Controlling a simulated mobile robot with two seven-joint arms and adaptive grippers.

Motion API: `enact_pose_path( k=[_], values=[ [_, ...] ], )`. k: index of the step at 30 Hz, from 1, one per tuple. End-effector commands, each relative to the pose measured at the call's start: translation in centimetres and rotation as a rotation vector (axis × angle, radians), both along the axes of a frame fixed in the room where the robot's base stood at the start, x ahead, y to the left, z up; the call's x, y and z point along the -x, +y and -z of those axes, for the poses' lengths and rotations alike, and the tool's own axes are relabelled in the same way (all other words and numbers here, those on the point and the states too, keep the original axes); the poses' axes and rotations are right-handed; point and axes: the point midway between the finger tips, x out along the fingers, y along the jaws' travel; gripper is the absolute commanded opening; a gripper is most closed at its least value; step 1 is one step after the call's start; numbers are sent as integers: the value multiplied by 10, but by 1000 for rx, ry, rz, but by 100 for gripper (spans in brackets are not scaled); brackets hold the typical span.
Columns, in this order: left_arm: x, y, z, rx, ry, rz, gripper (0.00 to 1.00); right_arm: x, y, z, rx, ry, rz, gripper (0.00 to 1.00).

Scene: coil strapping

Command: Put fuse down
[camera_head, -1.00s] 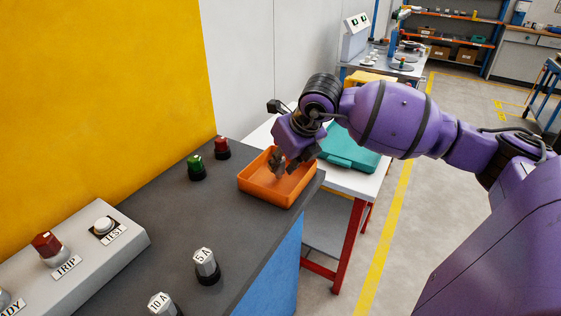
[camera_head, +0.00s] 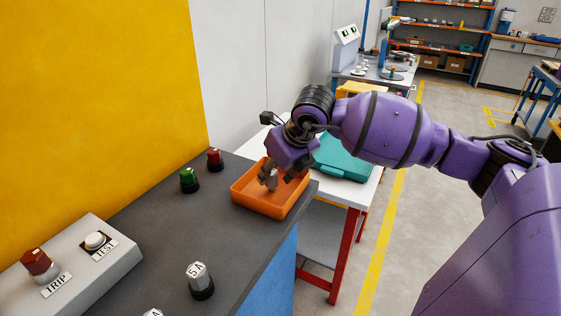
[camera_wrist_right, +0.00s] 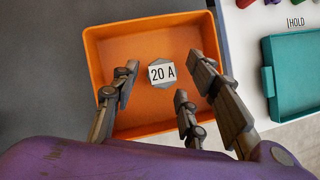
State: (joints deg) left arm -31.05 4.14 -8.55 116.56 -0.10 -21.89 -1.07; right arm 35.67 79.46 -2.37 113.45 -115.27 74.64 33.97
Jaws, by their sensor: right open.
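The fuse (camera_wrist_right: 161,73), a grey piece with a white "20 A" label facing up, shows inside the orange tray in the right wrist view. My right gripper (camera_wrist_right: 165,88) is open, with its three fingers spread around the fuse and gaps between them and it. The orange tray (camera_head: 259,206) sits on the dark bench top in the head view, with my right gripper (camera_head: 270,179) reaching down into it. The gripper largely hides the fuse there. My left gripper is not in view.
A fuse labelled 5 A (camera_head: 200,281) stands on the dark bench (camera_head: 160,230). Green (camera_head: 189,180) and red (camera_head: 214,160) capped pieces stand by the yellow wall. A grey TRIP/TEST panel (camera_head: 75,270) is at lower left. A teal tray (camera_head: 343,160) lies on the white table.

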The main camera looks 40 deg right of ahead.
Motion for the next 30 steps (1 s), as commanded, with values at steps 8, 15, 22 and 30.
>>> enact_pose_path(
  k=[8, 15, 22, 30],
  values=[
    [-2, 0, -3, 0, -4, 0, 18, 29, -1, -50, 7, 1, -2, 41],
    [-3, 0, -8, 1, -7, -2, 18, 49, -1, -86, 0, 1, 0, 41],
    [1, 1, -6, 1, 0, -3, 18, 56, -1, -98, 1, 3, -1, 41],
    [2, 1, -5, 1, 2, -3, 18, 56, -1, -98, 1, 2, -1, 41]
  ],
)
